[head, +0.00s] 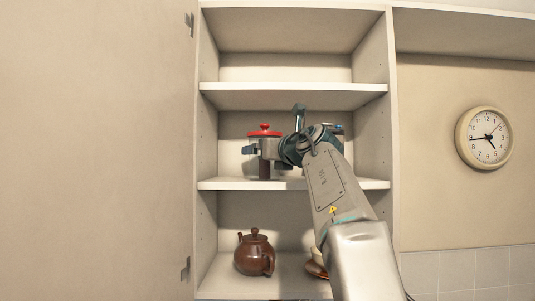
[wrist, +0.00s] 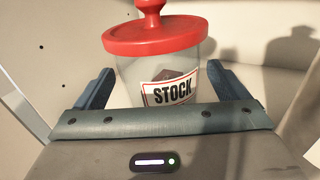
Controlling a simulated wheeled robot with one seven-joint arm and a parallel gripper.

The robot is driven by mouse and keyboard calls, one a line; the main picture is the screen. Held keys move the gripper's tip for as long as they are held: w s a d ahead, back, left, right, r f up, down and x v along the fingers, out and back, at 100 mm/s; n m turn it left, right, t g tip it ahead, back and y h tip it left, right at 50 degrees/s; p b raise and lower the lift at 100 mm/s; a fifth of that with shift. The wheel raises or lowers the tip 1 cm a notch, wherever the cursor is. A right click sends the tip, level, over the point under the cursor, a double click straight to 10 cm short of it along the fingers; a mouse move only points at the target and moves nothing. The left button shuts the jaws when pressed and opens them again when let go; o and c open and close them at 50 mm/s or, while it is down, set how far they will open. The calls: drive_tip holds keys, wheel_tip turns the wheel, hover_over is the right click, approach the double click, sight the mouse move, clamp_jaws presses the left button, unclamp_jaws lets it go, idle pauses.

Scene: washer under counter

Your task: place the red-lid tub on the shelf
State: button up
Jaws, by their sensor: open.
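The red-lid tub (head: 264,131) is upright at the middle shelf (head: 230,184) of the open cabinet, and its base appears to rest on the board. In the wrist view the clear tub (wrist: 135,72) has a red knobbed lid, a "STOCK" label and something brown inside. My gripper (head: 263,157) is open around the tub's body, below the lid. In the wrist view one finger of my gripper (wrist: 160,72) is on each side of the tub, with a visible gap at the left finger. Contact at the right finger is unclear.
A brown teapot (head: 254,256) stands on the lower shelf, with a partly hidden brownish item (head: 316,269) to its right. The upper shelf (head: 290,88) is bare. An open door (head: 100,150) is at left; a wall clock (head: 485,138) hangs at right.

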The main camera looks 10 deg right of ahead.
drive_tip(key=b+v, duration=0.4)
drive_tip(key=v, duration=0.7)
drive_tip(key=shift+s, duration=0.35)
drive_tip(key=shift+d, duration=0.1)
